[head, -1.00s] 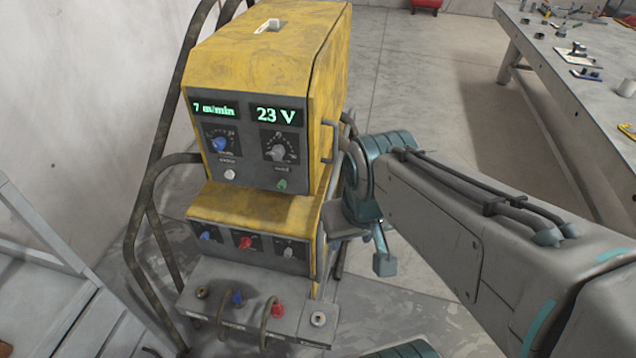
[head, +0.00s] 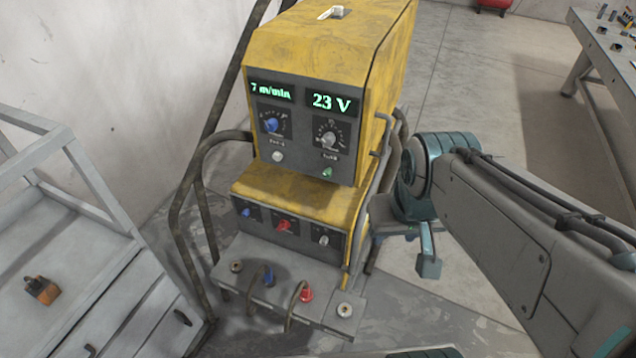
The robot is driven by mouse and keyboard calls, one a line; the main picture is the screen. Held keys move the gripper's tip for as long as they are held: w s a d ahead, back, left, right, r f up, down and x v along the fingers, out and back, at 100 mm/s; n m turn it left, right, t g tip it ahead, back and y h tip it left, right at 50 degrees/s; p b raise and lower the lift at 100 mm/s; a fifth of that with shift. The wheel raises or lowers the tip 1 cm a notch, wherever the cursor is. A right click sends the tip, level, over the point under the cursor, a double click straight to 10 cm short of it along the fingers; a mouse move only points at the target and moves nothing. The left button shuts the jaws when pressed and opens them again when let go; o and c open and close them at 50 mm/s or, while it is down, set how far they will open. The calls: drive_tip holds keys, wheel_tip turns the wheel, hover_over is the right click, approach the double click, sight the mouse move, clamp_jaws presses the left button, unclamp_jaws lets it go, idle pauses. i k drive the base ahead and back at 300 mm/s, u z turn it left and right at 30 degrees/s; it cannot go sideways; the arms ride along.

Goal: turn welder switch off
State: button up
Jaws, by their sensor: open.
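The yellow welder (head: 310,60) stands left of my arm, its displays lit with "7 m/min" and "23 V". Its upper panel has a blue knob (head: 272,125), a grey knob (head: 328,138), a white button (head: 278,156) and a green button (head: 327,172). The lower panel has a small blue knob (head: 246,212), a red knob (head: 284,226) and a grey knob (head: 323,240). I cannot tell which control is the switch.
A bent metal tube frame (head: 186,215) runs along the welder's left. A grey drawer cabinet (head: 95,290) with an orange-black object (head: 42,290) on it stands at left. A workbench (head: 598,50) is at the top right. Floor between welder and bench is open.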

sight(284, 224)
drive_tip(key=u, duration=0.05)
drive_tip(key=k, duration=0.5)
drive_tip(key=u, duration=1.05)
drive_tip(key=i, duration=0.85)
drive_tip(key=z, duration=1.85)
